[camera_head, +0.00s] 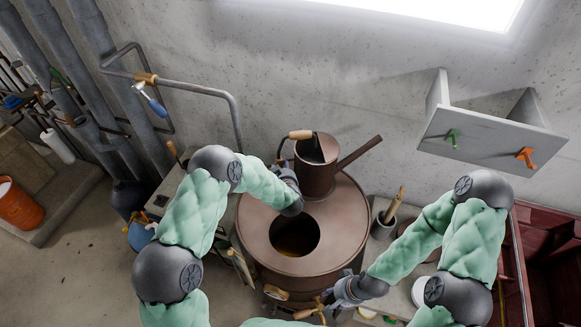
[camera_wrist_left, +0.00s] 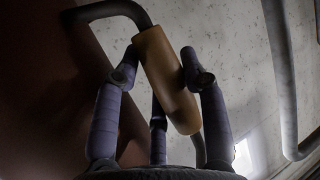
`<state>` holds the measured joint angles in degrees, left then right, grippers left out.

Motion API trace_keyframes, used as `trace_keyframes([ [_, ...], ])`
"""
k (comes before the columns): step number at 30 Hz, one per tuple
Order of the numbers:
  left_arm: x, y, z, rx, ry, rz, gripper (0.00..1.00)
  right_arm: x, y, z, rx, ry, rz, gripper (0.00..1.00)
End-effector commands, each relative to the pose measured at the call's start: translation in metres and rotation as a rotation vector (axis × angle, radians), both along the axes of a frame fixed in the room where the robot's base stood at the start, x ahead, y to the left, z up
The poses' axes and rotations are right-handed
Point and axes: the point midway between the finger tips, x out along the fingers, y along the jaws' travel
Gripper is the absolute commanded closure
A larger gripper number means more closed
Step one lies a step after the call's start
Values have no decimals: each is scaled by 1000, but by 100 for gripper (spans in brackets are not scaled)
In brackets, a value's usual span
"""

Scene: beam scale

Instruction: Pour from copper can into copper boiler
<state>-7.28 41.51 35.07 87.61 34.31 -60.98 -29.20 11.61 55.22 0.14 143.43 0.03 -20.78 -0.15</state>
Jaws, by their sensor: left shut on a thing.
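The copper can (camera_head: 318,178) is upright over the back of the copper boiler's (camera_head: 343,228) top, with its spout pointing right. I cannot tell whether it rests on the boiler. The boiler's round opening is in front of the can, with some brownish content inside. My left gripper (camera_head: 287,178) is at the can's left side, shut on its wooden handle (camera_head: 300,134). In the left wrist view, the handle (camera_wrist_left: 165,75) sits between the fingers. My right gripper (camera_head: 342,292) is low at the boiler's front right, near a wooden-handled part (camera_head: 305,313); its fingers are too small to judge.
A grey pot with wooden tools (camera_head: 383,226) stands right of the boiler. A wall shelf with hooks (camera_head: 490,135) hangs at upper right. Pipes (camera_head: 190,88) run along the left wall. An orange bucket (camera_head: 18,207) is at far left. A red container (camera_head: 545,265) stands at right.

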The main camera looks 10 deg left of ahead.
Motion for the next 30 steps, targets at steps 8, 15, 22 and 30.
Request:
trace_keyframes([
  [8,4,1,44,-4,-17,5,100,0,0,-6,0,0,0,60],
  [15,3,1,80,-4,-16,5,100,0,0,-11,0,0,0,60],
  [22,3,1,98,-4,-13,4,100,0,0,-12,0,0,0,60],
  [30,3,1,101,-3,-13,4,100,0,0,-12,0,0,0,60],
])
